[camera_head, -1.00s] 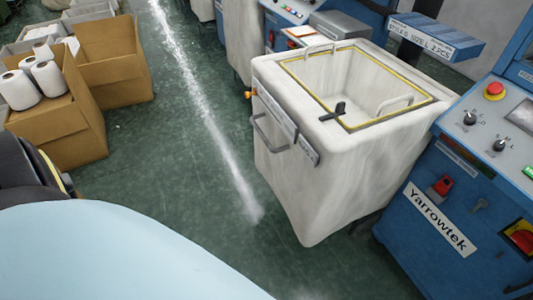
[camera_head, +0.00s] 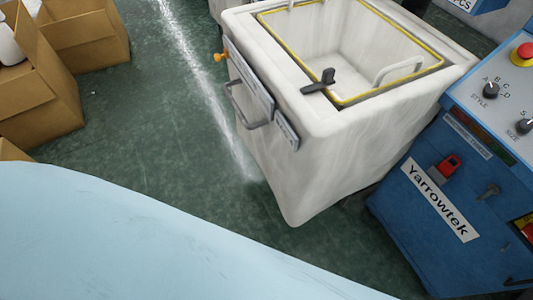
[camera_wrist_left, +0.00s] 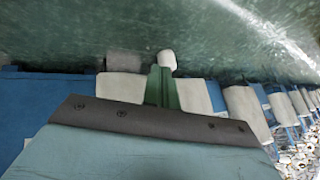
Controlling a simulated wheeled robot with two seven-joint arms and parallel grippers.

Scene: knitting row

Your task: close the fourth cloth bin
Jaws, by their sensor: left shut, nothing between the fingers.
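An off-white cloth bin (camera_head: 350,145) stands beside a blue machine in the head view. Its top is open, with a yellow-edged opening around an empty-looking inside. A black latch (camera_head: 320,84) sits on its near rim, and a grey handle (camera_head: 250,112) is on its front. I cannot tell whether it is the fourth bin. My left gripper (camera_wrist_left: 163,68) shows in the left wrist view as narrow green fingers, shut and empty, apart from the bins. My right gripper is not in view.
The blue Yarrowtek machine (camera_head: 455,190) closely borders the bin on the right. Cardboard boxes (camera_head: 40,95) stand at the left. Green floor (camera_head: 150,130) lies clear between. The wrist view shows a row of pale bins (camera_wrist_left: 245,108) and blue machines.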

